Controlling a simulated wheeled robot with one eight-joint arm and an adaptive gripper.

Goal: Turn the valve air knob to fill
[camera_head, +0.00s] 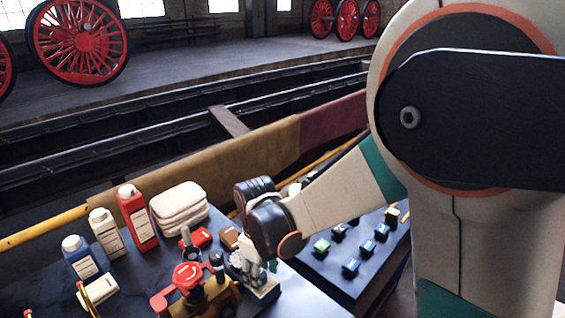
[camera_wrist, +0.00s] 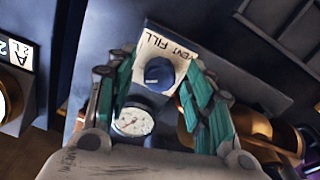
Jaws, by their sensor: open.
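The valve air knob (camera_wrist: 159,73) is a dark blue round knob on a pale plate (camera_wrist: 182,47) marked "VENT" and "FILL", in the upper middle of the wrist view. A white round gauge (camera_wrist: 134,121) sits just below it. My gripper (camera_wrist: 160,82) is open, with one green-padded finger on each side of the knob. I cannot tell whether the fingers touch the knob. In the head view my gripper (camera_head: 262,262) is at the pale valve unit (camera_head: 262,284) on the dark bench, and the knob is hidden there. I cannot tell which label the knob points to.
A red-topped brass device (camera_head: 187,275) stands left of the unit. Bottles, including a red one (camera_head: 137,217), and folded cloths (camera_head: 179,207) are farther left. A panel with several coloured blocks (camera_head: 350,267) lies right. A brass part (camera_wrist: 250,122) is close beside the right finger.

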